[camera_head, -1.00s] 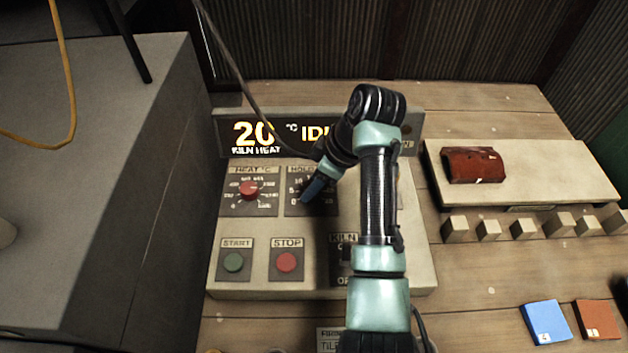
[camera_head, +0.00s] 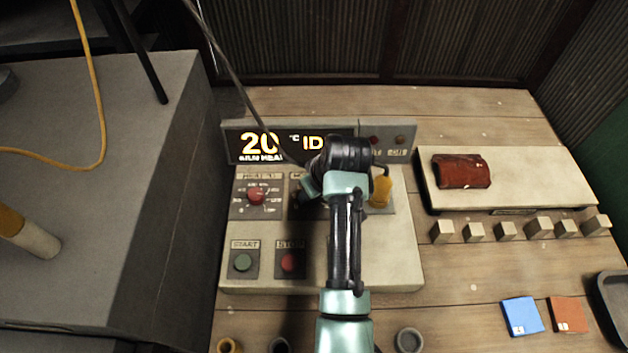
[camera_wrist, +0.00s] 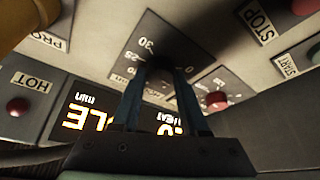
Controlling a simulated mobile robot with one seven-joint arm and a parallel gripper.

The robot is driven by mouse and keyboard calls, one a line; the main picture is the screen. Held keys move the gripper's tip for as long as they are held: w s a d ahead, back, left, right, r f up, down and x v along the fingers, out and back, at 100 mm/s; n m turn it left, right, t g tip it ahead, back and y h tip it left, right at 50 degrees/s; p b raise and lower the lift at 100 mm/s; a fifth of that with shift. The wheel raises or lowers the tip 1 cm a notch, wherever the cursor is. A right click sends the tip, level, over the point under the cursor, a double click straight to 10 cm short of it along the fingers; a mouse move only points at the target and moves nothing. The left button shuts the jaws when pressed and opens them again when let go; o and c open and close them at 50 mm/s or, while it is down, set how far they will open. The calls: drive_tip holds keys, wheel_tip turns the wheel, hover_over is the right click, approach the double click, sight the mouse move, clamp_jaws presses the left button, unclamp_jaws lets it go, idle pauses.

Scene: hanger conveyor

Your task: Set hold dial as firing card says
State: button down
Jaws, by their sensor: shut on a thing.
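The hold dial's plate (camera_wrist: 190,42) shows in the wrist view, upside down, with marks such as 25 and 30 around a dark knob (camera_wrist: 160,72). My gripper (camera_wrist: 158,84) has its two blue fingers on either side of this knob and is shut on it. The knob's pointer is hidden, so its setting cannot be read. In the head view my wrist covers most of the hold dial and my fingertips. The kiln display (camera_head: 262,143) reads 20 °C, with the start of another word beside it. The firing card does not show now.
Left of the hold dial is the red heat dial (camera_head: 257,195). Below are the green start button (camera_head: 243,262) and red stop button (camera_head: 290,262). A yellow handle (camera_head: 381,190) stands close right of my wrist. A big grey block (camera_head: 110,170) rises at the left.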

drive_tip(key=m+p, duration=0.1)
drive_tip(key=m, duration=0.1)
drive_tip(key=m+h+p, duration=0.1)
drive_tip(key=m+p, duration=0.1)
drive_tip(key=shift+a+r+m+t+h, duration=0.2)
drive_tip(key=shift+m+t+h, duration=0.1)
drive_tip(key=shift+t, duration=0.1)
drive_tip(key=shift+f+m+h+p, duration=0.1)
drive_tip(key=shift+m+h+p, duration=0.55)
drive_tip(key=shift+m, duration=1.25)
drive_tip(key=shift+c, duration=2.1)
unclamp_jaws()
drive_tip(key=v, duration=1.3)
drive_tip(key=shift+a+b, duration=0.15)
drive_tip(key=shift+b, duration=0.2)
drive_tip(key=shift+w, duration=0.15)
